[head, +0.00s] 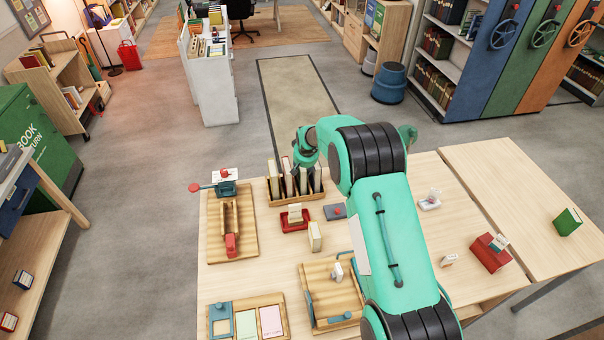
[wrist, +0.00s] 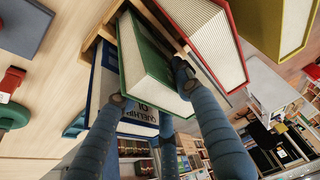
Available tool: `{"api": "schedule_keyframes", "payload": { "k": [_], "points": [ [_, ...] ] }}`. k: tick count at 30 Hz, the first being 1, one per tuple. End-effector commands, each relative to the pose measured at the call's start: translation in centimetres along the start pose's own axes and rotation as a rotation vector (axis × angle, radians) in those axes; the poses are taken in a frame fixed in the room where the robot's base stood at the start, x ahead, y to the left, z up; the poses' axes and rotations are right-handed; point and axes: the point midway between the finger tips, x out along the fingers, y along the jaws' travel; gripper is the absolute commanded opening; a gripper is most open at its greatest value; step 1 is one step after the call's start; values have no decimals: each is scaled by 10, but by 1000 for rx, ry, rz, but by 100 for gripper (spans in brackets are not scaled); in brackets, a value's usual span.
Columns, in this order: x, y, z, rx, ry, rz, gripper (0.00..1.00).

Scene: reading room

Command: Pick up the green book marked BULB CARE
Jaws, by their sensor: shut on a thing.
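In the wrist view a green book (wrist: 158,76) stands among others in a wooden rack, its pale page block towards the camera. Another green book (head: 568,222) stands on the right-hand table.
In the wrist view a blue book (wrist: 104,85) is left of the green book, and red (wrist: 212,40) and yellow (wrist: 280,25) books are right of it.

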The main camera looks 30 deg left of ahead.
Motion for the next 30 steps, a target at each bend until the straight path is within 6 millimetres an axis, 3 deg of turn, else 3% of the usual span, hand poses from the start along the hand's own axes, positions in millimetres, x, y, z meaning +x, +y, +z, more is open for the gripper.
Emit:
{"api": "schedule_keyframes", "payload": {
  "k": [8,24,30],
  "points": [
    [-12,0,-6,0,2,0,0],
    [-78,0,-34,0,4,0,0],
    [-90,0,-38,0,1,0,0]
  ]
}}
